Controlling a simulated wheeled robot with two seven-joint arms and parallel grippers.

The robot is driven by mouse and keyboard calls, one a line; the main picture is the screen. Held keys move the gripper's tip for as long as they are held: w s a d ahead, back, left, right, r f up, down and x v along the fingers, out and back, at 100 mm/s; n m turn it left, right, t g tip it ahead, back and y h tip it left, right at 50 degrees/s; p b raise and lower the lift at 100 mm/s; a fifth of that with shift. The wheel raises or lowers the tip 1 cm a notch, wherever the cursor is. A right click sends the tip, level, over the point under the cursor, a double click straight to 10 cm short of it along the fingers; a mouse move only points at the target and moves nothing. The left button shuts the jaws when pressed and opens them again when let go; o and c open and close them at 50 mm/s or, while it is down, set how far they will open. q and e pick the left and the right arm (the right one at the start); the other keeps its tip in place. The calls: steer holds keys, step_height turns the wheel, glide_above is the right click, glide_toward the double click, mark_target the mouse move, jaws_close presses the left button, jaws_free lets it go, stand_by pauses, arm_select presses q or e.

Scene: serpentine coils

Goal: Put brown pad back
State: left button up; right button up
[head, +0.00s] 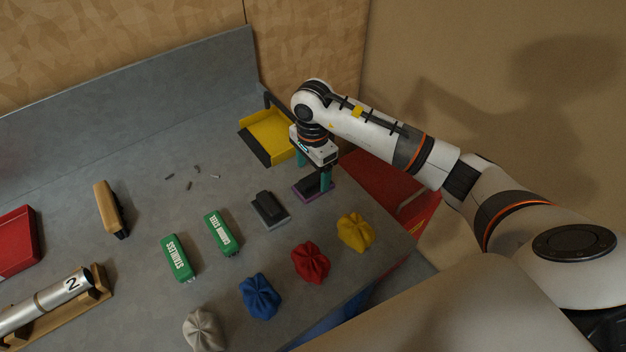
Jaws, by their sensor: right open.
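My right gripper (313,178) reaches down at the right part of the grey bench with its teal fingers apart. It is directly over a dark, brownish pad on a purple-edged base (308,193), and the fingers partly hide it. I cannot tell whether they touch it. A second dark pad (267,203) lies on a grey base just to the left. A tan-brown block with a dark underside (106,207) lies further left on the bench. Which of these is the brown pad is not certain from this view. My left gripper is not in view.
A yellow tray with a dark front edge (270,133) is behind my gripper. Two green boxes (177,258), several crumpled cloths (311,262) and a silver cylinder on a wooden stand (63,290) occupy the bench. A red box (17,240) stands far left. Small grey bits (190,185) lie mid-bench.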

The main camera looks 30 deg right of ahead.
mark_target(313, 178)
step_height(313, 178, up, 7)
steer(key=shift+f+b, duration=0.15)
steer(key=shift+b, duration=0.7)
steer(key=shift+r, duration=0.75)
steer(key=shift+f, duration=0.1)
